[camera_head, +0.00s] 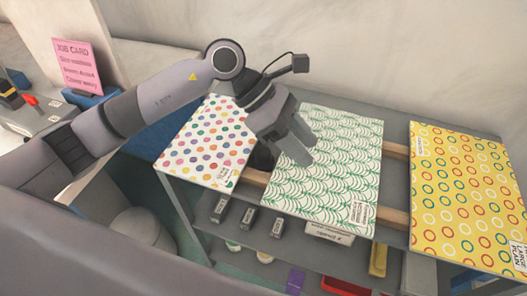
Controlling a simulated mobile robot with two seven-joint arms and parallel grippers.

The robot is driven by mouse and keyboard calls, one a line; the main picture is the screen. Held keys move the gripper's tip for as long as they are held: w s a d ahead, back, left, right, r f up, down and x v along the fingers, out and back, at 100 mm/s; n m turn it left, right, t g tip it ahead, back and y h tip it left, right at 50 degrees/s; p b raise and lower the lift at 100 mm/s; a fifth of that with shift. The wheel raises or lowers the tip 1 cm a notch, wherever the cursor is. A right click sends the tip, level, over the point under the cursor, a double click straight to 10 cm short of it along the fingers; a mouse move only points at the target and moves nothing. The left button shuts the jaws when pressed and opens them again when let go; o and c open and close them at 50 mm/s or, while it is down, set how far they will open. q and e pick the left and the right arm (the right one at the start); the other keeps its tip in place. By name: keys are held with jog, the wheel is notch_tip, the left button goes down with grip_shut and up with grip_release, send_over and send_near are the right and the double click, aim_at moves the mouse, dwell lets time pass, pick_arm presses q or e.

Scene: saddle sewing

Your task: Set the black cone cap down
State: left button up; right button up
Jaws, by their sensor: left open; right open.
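My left gripper (303,153) reaches in from the left, its fingers pointing down over the left edge of the green-and-white scalloped board (345,150). It is open, and I see nothing held between its fingers. A dark rounded object (262,158) shows just left of the fingers, in the gap between the polka-dot board (208,140) and the scalloped board. It may be the black cone cap, but the gripper partly covers it and I cannot tell its full shape. My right gripper is not in view.
A yellow board with rings (465,190) lies at the right. Wooden rails (393,216) show between the boards. Several small dark labelled blocks (248,217) sit on the lower shelf. A pink job card (78,66) stands at the upper left. A pale wall rises behind.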

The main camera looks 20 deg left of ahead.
aim_at(262, 151)
pick_arm(q)
jog(key=w+a+f+y, duration=0.1)
jog(key=a+y, duration=0.1)
jog(key=a, duration=0.1)
jog(key=w+a+f+y, duration=0.1)
jog(key=w+a+y, duration=0.1)
jog(key=a, duration=0.2)
jog(key=w+a+f+m+y, duration=0.1)
jog(key=a+y, duration=0.1)
jog(key=a, duration=0.1)
jog(key=shift+w+a+f+t, duration=0.1)
jog(key=shift+w+a+t, duration=0.05)
jog(key=shift+a+t, duration=0.2)
jog(key=p+x, duration=0.1)
jog(key=x, duration=0.4)
jog(key=shift+f, duration=0.25)
jog(key=shift+d+f, duration=0.2)
jog(key=shift+f, duration=0.3)
jog(key=c, duration=0.8)
pick_arm(e)
jog(key=shift+w+a+r, duration=0.15)
jog(key=shift+w+r, duration=0.3)
jog(key=shift+r, duration=0.3)
pick_arm(q)
jog(key=shift+o, duration=0.2)
